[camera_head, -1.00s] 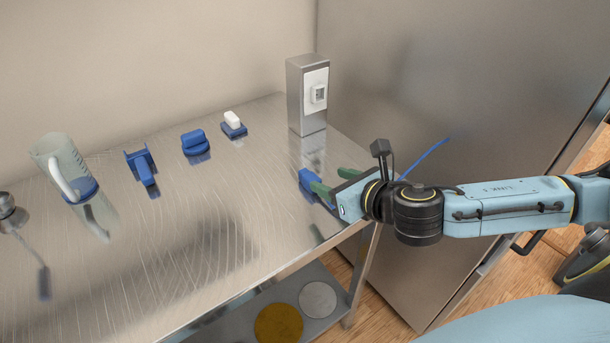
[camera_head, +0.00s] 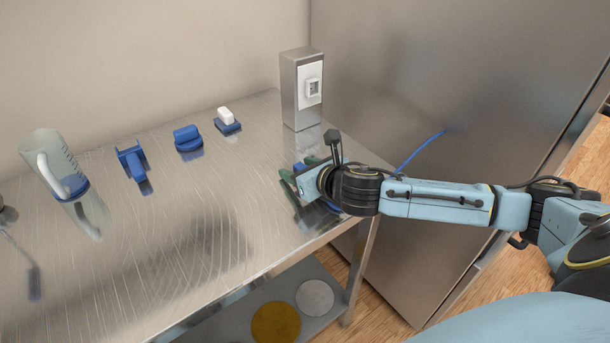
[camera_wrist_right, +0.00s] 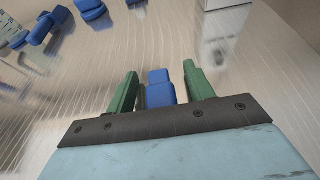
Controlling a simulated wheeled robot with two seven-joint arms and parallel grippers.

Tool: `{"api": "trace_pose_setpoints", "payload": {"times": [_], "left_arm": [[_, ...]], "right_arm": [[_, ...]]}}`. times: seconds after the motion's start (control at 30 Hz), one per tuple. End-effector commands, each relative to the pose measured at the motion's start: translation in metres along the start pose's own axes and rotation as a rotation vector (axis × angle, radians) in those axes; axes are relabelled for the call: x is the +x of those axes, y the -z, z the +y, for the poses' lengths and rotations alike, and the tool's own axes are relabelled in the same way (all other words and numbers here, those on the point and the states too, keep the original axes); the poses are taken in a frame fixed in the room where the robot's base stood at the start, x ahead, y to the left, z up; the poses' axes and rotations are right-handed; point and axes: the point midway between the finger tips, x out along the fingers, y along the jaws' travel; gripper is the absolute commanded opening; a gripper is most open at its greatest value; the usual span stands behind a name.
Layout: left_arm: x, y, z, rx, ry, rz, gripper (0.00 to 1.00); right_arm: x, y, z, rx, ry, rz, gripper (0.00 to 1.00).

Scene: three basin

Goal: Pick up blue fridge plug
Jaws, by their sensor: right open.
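The blue fridge plug (camera_wrist_right: 160,88) lies on the metal table, between the two green fingers of my right gripper (camera_wrist_right: 159,85) in the right wrist view. The fingers stand apart on either side of it, with a small gap showing on each side. In the head view my right gripper (camera_head: 298,168) is low over the table's right end, and its body hides most of the plug. A blue cable (camera_head: 423,149) shows behind my right arm, against the fridge. My left gripper is not in view.
A metal box with a white socket (camera_head: 312,87) stands at the back right of the table (camera_head: 230,215). Blue holders (camera_head: 188,138), one with a white block (camera_head: 225,115), and a jug (camera_head: 50,165) stand farther left. The fridge (camera_head: 430,80) is at the right.

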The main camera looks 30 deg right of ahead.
Motion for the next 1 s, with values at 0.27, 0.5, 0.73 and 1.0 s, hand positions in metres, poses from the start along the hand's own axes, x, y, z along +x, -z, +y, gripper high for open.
{"api": "trace_pose_setpoints", "payload": {"times": [0.27, 0.5, 0.73, 1.0], "left_arm": [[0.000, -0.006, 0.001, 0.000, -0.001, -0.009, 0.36], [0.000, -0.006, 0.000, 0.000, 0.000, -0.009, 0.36], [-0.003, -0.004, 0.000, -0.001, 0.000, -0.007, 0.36], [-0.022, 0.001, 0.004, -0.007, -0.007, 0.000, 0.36]], "right_arm": [[-0.001, 0.000, 0.000, 0.001, 0.001, 0.000, 0.28], [-0.001, 0.000, 0.000, 0.001, 0.001, -0.001, 0.04], [-0.003, -0.006, 0.000, 0.000, 0.001, -0.002, 0.04], [-0.023, -0.055, 0.000, 0.000, 0.000, -0.006, 0.04]]}}
